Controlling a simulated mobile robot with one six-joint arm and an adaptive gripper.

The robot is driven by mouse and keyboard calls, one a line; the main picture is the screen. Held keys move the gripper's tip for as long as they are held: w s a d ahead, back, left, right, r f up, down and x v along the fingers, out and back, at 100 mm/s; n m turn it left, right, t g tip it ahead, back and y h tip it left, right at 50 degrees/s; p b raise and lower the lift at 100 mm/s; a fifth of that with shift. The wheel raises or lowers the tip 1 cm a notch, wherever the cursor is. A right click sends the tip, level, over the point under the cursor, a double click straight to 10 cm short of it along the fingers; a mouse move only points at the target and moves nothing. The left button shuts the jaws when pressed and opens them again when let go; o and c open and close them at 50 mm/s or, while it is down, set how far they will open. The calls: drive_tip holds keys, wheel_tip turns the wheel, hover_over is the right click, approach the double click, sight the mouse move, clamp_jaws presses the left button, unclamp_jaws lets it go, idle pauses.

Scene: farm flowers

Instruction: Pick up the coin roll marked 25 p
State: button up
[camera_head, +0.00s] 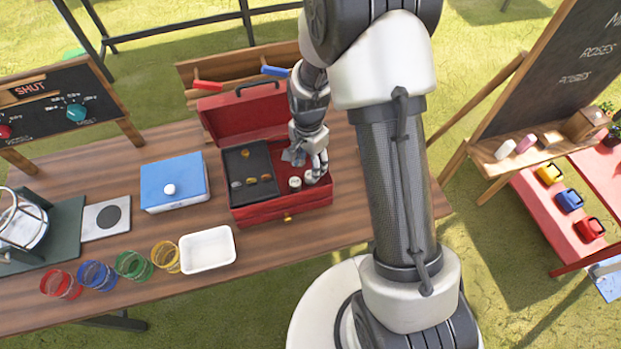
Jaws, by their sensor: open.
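Two short whitish rolls stand in the right part of an open red cash box (280,212). One is the left roll (295,183); the other is the right roll (311,178), partly covered by my gripper. Their markings are too small to read, so I cannot tell which is marked 25 p. My gripper (318,172) is open and points down over the right roll, with its fingertips close around or beside it. I cannot tell whether they touch it. A grey piece (292,156) lies behind the rolls, partly hidden by my gripper.
A black tray (236,160) with several coins fills the box's left side. The raised red lid (240,112) stands behind. A blue box (173,182), a white tray (207,249) and several coloured wire baskets (133,265) are to the left. The table's right end is mostly clear.

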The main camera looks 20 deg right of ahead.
drive_tip(key=f, duration=0.1)
drive_tip(key=f+b, duration=0.1)
drive_tip(key=f, duration=0.3)
drive_tip(key=shift+s+d+f+b, duration=0.15)
drive_tip(key=shift+s+d+b, duration=0.1)
drive_tip(key=shift+b, duration=0.15)
drive_tip(key=shift+c, duration=0.5)
clamp_jaws()
drive_tip(key=shift+r, duration=0.2)
